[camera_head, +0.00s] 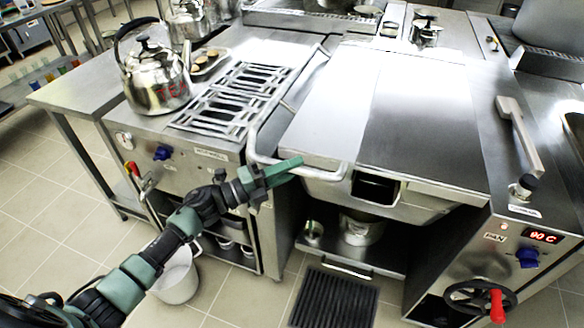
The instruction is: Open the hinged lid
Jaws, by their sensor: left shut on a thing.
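The hinged lid (425,115) is a wide, shiny steel plate lying flat and closed on the tilting pan (425,208). A bent tubular handle (326,173) runs along its left side and front left corner. My left gripper (288,165), with green fingers, reaches in from the lower left. It is shut on the front stretch of the handle, near the corner. The fingers hide part of the bar. The pan's inside is hidden under the lid, apart from a dark spout opening at the front. My right gripper is not in view.
A steel kettle (153,78) stands beside the stove grate (235,97) on the left. A control panel with a red "90 C" display (543,237) and a handwheel (480,298) is at the right. A white bucket (177,275) and a floor grate (333,300) are below.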

